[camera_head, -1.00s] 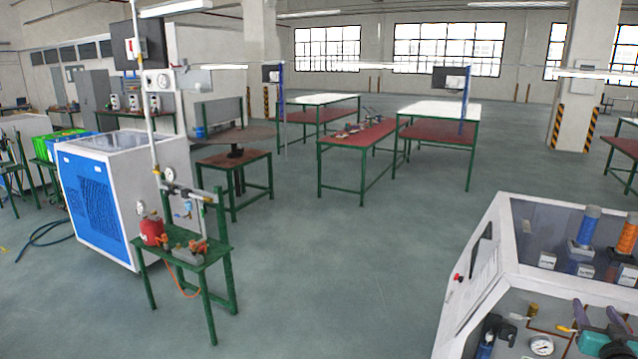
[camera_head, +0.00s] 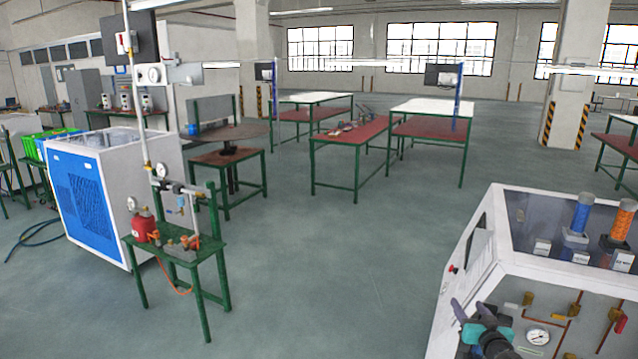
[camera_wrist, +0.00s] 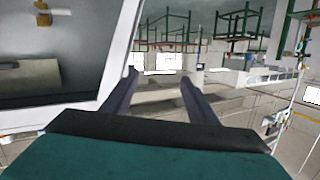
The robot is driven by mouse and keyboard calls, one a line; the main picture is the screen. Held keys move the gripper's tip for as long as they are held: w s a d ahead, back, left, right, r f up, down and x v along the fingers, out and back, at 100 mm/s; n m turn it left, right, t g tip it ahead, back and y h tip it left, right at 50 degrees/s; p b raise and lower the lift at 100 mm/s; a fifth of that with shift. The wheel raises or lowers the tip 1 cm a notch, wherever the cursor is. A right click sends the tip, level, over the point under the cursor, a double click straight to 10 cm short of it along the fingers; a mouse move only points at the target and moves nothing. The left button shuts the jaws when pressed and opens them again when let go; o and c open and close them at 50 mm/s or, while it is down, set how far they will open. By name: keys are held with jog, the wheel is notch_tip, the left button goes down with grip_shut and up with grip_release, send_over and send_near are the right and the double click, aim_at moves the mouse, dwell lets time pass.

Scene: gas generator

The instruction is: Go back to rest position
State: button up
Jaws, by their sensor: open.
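My gripper (camera_head: 468,308) is at the lower right of the head view, in front of the left part of the white generator cabinet (camera_head: 480,262). It has purple fingers and a teal body. In the wrist view my gripper (camera_wrist: 158,77) has its two fingers spread apart with nothing between them. The wrist picture appears upside down, with the room's tables and windows beyond the fingers. A cabinet panel edge (camera_wrist: 118,70) runs close to the left finger; I cannot tell the exact gap.
The cabinet front carries a gauge (camera_head: 538,336) and brass valves (camera_head: 573,309). A blue cylinder (camera_head: 581,214) and an orange one (camera_head: 621,222) show in its upper part. A green stand (camera_head: 180,248) and a white-and-blue machine (camera_head: 84,207) are at left. The middle floor is clear.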

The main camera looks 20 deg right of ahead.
jog(key=w+a+f+y+b, duration=0.1)
jog(key=w+a+f, duration=0.2)
jog(key=a+f, duration=0.3)
jog(key=w+a+f+g+b, duration=0.1)
jog(key=w+a+f, duration=0.2)
jog(key=a+f, duration=0.25)
jog(key=w+a+f+y+b, duration=0.1)
jog(key=w+a+f+b, duration=0.15)
jog(key=a+f, duration=0.35)
jog(key=s+a+f+g+b, duration=0.1)
jog(key=s+a+f+g, duration=0.1)
jog(key=a+f, duration=0.6)
jog(key=s+a+f+g+b, duration=0.1)
jog(key=s+a+f+g, duration=0.1)
jog(key=a+f, duration=0.65)
jog(key=s+a+f+g+b, duration=0.1)
jog(key=s+a+f+g, duration=0.25)
jog(key=s+f, duration=0.5)
jog(key=s+a+f+g+b, duration=0.1)
jog(key=s+a+f+g, duration=0.25)
jog(key=s+f, duration=0.45)
jog(key=s+a+n+g+y, duration=0.1)
jog(key=s+a+n+g, duration=0.1)
jog(key=s, duration=0.7)
jog(key=s+a+f+n+g+y, duration=0.1)
jog(key=s+a+n+g+y, duration=0.1)
jog(key=s+g, duration=0.5)
jog(key=s+a+n, duration=0.1)
jog(key=s+a, duration=0.1)
jog(key=s, duration=0.1)
